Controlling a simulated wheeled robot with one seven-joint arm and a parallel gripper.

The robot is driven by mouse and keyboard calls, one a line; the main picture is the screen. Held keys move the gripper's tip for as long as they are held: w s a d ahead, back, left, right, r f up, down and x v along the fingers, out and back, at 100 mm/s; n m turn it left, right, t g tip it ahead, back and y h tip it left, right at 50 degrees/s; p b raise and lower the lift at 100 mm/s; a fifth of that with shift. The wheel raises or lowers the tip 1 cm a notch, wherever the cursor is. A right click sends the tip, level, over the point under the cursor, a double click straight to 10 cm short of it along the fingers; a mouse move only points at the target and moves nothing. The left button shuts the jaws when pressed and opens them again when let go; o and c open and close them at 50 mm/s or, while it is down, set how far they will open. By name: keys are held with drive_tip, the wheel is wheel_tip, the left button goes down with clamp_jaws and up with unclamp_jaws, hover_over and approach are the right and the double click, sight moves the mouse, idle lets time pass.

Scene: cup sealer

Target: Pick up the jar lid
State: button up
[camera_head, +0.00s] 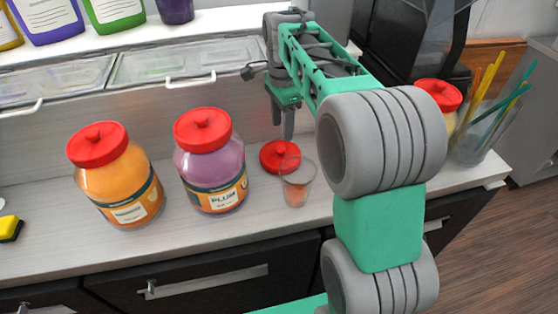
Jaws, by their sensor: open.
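A red lid (275,156) with a small knob lies flat on the counter, behind a clear cup (297,186) that overlaps its right front edge in the picture. My gripper (282,128) points down just above the lid. Its fingers hold nothing that I can see, and the exact gap between fingertips and lid is hard to tell. A plum jar (212,165) with its own red lid (203,130) stands left of the loose lid. An orange jar (118,180) with a red lid (97,145) stands further left.
A third red-lidded jar (439,96) is partly hidden behind my arm at right. A clear cup with coloured straws (480,130) stands at the right end. A clear-lidded bin (185,60) and bottles line the back. Free counter (55,220) lies at front left.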

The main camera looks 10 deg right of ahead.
sight(280, 149)
drive_tip(key=f, duration=0.2)
drive_tip(key=f+p, duration=0.1)
drive_tip(key=f, duration=0.4)
drive_tip(key=shift+s+a+f+p, duration=0.2)
drive_tip(key=shift+a+f+p, duration=0.05)
drive_tip(key=shift+p, duration=0.1)
clamp_jaws()
